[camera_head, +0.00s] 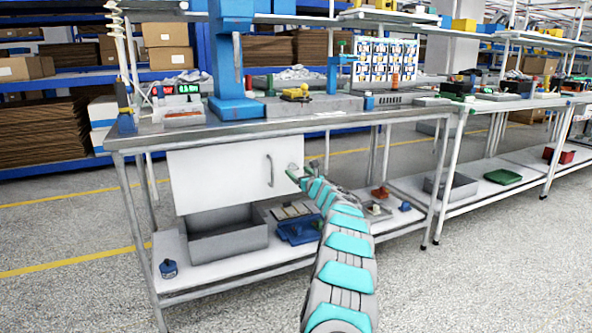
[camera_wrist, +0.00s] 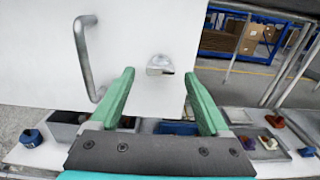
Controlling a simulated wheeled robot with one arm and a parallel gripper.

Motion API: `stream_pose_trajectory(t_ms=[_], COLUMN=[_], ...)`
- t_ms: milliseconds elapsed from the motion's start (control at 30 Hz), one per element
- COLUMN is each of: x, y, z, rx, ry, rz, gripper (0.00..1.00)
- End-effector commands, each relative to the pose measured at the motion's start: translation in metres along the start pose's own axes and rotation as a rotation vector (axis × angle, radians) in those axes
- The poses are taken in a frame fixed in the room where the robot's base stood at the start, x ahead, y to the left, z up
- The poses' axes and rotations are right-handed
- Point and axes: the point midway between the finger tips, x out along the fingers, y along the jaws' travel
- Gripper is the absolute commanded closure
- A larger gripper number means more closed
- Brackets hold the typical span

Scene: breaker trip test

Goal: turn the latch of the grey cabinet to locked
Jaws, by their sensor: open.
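The grey cabinet (camera_head: 222,176) hangs under the workbench, with a pale, closed front. It also fills the upper left of the wrist view (camera_wrist: 40,50). Its bar handle (camera_wrist: 86,60) is at the left in the wrist view. The latch (camera_wrist: 159,65), a small metal knob or lever, is right of the handle, and I cannot tell its exact setting. My gripper (camera_wrist: 158,90) has two green fingers, open and empty. In the wrist view the latch appears between and just beyond the fingertips, with no contact visible. In the head view my gripper (camera_head: 298,172) is at the cabinet's right edge.
The workbench top (camera_head: 290,124) is above the cabinet. Below is a shelf with a grey bin (camera_head: 228,240), a blue tray (camera_head: 298,231) and several small parts. A bench leg (camera_head: 441,180) stands to the right. The floor in front is clear.

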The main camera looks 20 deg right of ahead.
Motion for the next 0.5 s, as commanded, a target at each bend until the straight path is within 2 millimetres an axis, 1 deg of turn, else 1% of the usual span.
stream_pose_trajectory(t_ms=[33, 233, 500], x=[0.004, 0.017, 0.024], y=[-0.003, -0.003, -0.001], z=[0.002, 0.001, 0.001], rx=[-0.005, -0.006, 0.0], ry=[0.002, 0.002, 0.0], rz=[-0.003, -0.004, -0.002], gripper=[0.2, 0.2, 0.2])
